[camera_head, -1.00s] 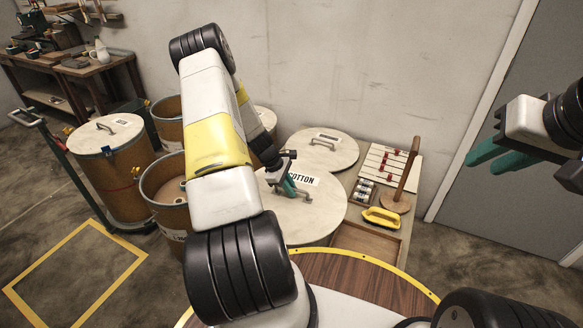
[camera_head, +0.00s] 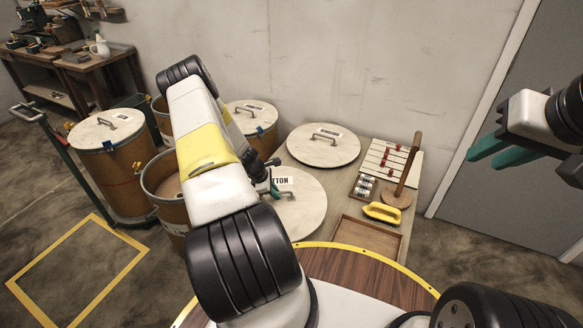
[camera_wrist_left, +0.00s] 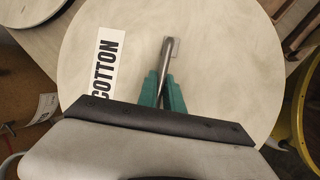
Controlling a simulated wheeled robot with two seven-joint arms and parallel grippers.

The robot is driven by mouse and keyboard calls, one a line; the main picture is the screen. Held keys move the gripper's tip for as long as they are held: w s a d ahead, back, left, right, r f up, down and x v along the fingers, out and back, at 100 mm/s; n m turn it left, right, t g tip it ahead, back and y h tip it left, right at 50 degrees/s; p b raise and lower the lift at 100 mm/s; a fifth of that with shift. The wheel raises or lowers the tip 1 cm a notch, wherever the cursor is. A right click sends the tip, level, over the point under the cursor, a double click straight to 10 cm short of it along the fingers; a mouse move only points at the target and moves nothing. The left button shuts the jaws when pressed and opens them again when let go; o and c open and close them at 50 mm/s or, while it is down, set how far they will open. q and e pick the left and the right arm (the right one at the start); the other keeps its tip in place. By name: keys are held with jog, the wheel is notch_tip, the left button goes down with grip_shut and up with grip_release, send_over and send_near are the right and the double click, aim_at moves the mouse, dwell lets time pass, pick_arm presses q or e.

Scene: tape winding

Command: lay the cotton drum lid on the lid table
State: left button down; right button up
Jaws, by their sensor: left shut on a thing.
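The cotton drum lid (camera_head: 308,209) is a pale round disc with a metal handle and a COTTON label, partly hidden behind my left arm. My left gripper (camera_head: 268,192) is shut on its handle. In the left wrist view, the green fingers (camera_wrist_left: 162,90) close around the handle, and the lid (camera_wrist_left: 220,50) fills most of the picture. The lid overlaps the left part of the lid table (camera_head: 345,183); I cannot tell whether it touches the top. My right gripper (camera_head: 485,158) is at the far right, empty, with its fingers apart.
Another lid (camera_head: 323,149) lies on the table behind. To its right are a rack with red pieces (camera_head: 388,160), a wooden post (camera_head: 407,170), a yellow-handled tool (camera_head: 381,212) and a shallow tray (camera_head: 367,238). An open drum (camera_head: 160,178) and lidded drums (camera_head: 108,130) stand left.

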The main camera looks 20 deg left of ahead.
aim_at(273, 201)
pick_arm(q)
jog(key=shift+f, duration=3.05)
jog(key=c, duration=1.4)
grip_release()
jog(key=v, duration=0.7)
jog(key=shift+s+r, duration=0.2)
jog(key=shift+r, duration=0.1)
